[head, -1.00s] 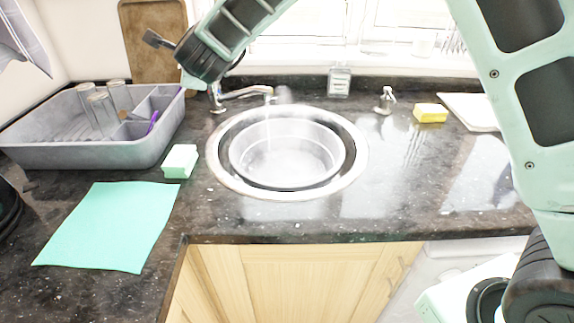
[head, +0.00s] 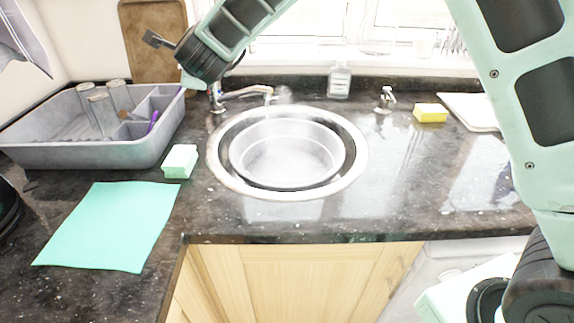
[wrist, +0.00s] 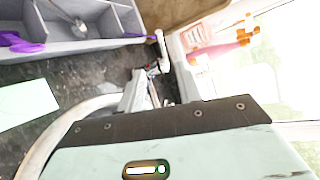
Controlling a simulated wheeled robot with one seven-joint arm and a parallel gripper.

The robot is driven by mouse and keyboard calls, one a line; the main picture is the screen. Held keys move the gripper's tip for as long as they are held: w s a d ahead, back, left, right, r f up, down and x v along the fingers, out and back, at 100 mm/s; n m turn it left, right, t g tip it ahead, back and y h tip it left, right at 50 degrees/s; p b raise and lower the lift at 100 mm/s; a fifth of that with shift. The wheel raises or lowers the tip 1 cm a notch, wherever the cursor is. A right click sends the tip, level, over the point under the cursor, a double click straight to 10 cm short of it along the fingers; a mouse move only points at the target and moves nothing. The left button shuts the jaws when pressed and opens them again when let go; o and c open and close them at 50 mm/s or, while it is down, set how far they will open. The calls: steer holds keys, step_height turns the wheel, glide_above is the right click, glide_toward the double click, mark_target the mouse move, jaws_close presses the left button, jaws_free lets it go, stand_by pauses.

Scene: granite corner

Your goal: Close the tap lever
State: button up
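The chrome tap (head: 217,101) stands behind the left side of the round sink, its spout reaching right over the sink. Its lever (head: 213,88) rises at the tap's base, close to the tip of my gripper (head: 190,82). My gripper comes down from the top and sits just left of the lever; I cannot tell whether they touch. In the wrist view the tap (wrist: 138,92) lies just beyond the gripper's dark edge, with a pale bar (wrist: 162,50) that looks like the lever. The fingertips are not clear in either view.
The sink (head: 222,172) holds a round basin (head: 290,126). A grey dish rack (head: 90,155) with glasses stands left, near a white-and-green sponge (head: 180,161) and a mint cloth (head: 105,225). A bottle (head: 339,81), soap dispenser (head: 385,100) and yellow sponge (head: 430,113) stand right.

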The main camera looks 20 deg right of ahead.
jaws_close()
steer(key=w+d+f+n+t+h+b, duration=0.3)
steer(key=w+d+f+n+t+b, duration=0.15)
steer(key=w+d+f+n, duration=0.2)
steer(key=w+a+r+n+t+y+p, duration=0.2)
steer(key=w+a+r+n+t+y, duration=0.35)
steer(key=w+n, duration=0.4)
steer(key=shift+n+g+y, duration=0.25)
steer(key=shift+n+g, duration=0.25)
steer(key=shift+s+a+f+p, duration=0.1)
steer(key=shift+s+a+f, duration=0.2)
steer(key=shift+f, duration=0.45)
steer(key=shift+s+a+f+p, duration=0.1)
steer(key=shift+s+a+f, duration=0.2)
steer(key=shift+f, duration=0.4)
steer(key=shift+s+a+f+p, duration=0.1)
steer(key=shift+s+a+f, duration=0.2)
steer(key=shift+f, duration=0.45)
